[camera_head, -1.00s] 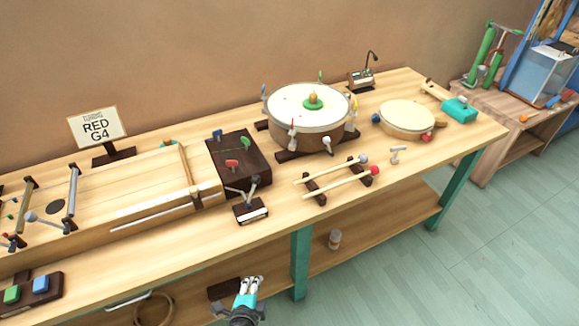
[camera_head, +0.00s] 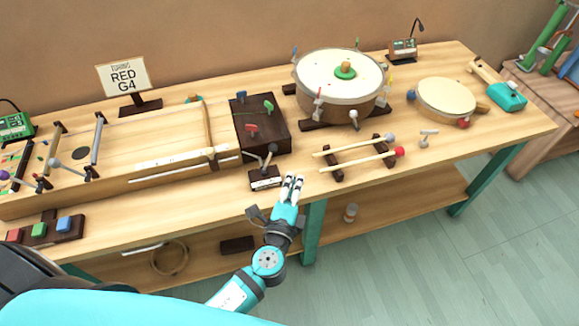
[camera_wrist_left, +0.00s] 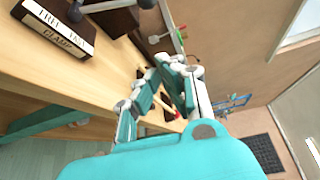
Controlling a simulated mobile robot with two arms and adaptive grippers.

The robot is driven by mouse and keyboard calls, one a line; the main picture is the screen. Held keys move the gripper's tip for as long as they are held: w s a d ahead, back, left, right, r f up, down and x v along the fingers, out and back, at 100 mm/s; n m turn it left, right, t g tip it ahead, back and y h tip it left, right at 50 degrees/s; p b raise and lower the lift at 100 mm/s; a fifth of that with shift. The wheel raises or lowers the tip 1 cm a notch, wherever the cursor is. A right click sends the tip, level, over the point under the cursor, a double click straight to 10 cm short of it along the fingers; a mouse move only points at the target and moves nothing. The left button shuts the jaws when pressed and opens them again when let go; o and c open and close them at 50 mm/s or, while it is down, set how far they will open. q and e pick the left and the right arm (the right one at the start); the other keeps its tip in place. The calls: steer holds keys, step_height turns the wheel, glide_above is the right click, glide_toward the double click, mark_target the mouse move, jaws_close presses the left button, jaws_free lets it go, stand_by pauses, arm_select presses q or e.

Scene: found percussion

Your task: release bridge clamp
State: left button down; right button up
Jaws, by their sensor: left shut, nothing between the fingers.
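The clamp block (camera_head: 265,178) is a small dark block with a white label on its front, at the front of the bench beside the long stringed board. A grey lever (camera_head: 269,158) with a dark knob stands up from it. In the left wrist view, the clamp block (camera_wrist_left: 60,30) is at the upper left; its label seems to read "FREE" and "CLAMP", and the lever lies above it. My left gripper (camera_head: 292,186) is shut and empty, just right of the block at the bench's front edge, apart from it. It also shows in the left wrist view (camera_wrist_left: 172,66). My right gripper is out of view.
The stringed board (camera_head: 160,165) with a dark peg block (camera_head: 262,125) lies behind and left. Two mallets on a rack (camera_head: 358,157) lie right of my left gripper. A drum (camera_head: 340,88) stands behind. The bench front between the clamp block and the coloured buttons (camera_head: 40,230) is clear.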

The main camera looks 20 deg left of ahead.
mark_target(268, 159)
arm_select(q)
steer(key=w+a+p, duration=0.3)
steer(key=w+a, duration=0.1)
steer(key=w, duration=0.3)
steer(key=shift+w+a, duration=0.15)
steer(key=shift+w, duration=0.2)
steer(key=shift+f, duration=0.1)
